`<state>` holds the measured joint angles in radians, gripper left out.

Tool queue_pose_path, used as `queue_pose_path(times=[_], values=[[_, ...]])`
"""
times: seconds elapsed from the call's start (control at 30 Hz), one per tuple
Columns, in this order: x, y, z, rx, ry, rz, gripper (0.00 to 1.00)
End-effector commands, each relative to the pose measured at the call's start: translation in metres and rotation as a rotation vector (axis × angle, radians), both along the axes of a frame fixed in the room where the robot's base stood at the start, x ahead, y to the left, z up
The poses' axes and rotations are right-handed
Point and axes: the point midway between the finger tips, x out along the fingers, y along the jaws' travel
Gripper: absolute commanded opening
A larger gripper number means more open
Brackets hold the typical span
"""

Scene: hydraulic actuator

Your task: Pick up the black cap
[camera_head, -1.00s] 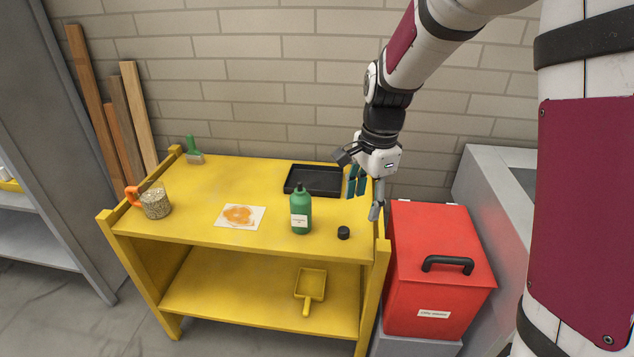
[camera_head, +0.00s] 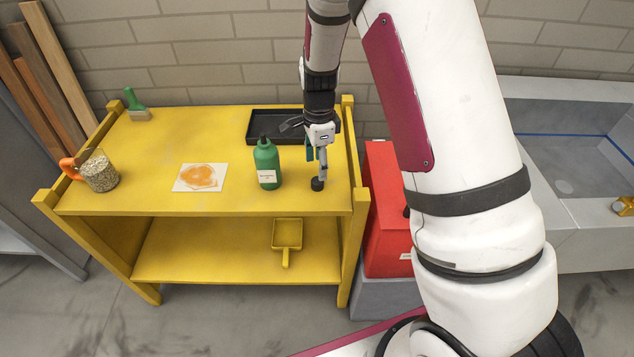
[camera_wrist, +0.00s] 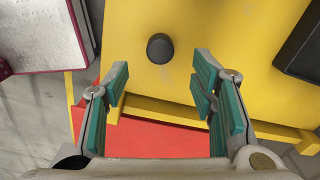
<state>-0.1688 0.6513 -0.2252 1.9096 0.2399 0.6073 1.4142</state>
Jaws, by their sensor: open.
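The black cap (camera_head: 317,184) sits on the yellow table top (camera_head: 200,145), right of the green bottle (camera_head: 266,163). In the wrist view the cap (camera_wrist: 160,48) lies ahead of the fingertips, roughly centred between them and apart from both. My gripper (camera_wrist: 162,75) is open and empty, with teal pads on its fingers. In the head view my gripper (camera_head: 318,165) hangs just above the cap, in front of the black tray. One finger partly overlaps the cap there.
The black tray (camera_head: 262,139) lies behind the gripper. The stained sheet (camera_head: 200,177), the jar of grains (camera_head: 100,172) and the green brush (camera_head: 136,104) are farther left. The table's raised right side rail (camera_head: 355,165) and the red box (camera_head: 388,235) are close on the right.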

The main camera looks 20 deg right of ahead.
Motion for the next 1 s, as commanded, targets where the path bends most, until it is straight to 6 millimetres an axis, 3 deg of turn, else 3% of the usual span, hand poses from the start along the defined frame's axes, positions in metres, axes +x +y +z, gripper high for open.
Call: queue_pose_path(times=[0.17, 0.5, 0.77, 0.8, 0.97, 1.0], values=[[0.0, 0.0, -0.011, 0.0, 0.001, 0.0, 0.52], [0.001, 0.001, -0.054, 0.0, 0.001, -0.001, 0.52], [0.001, 0.001, -0.057, 0.0, -0.001, 0.0, 0.52], [0.001, 0.001, -0.057, 0.0, -0.001, 0.0, 0.49], [0.001, 0.001, -0.057, 0.0, -0.001, 0.0, 0.13], [0.001, 0.001, -0.057, 0.0, -0.001, 0.0, 0.13]])
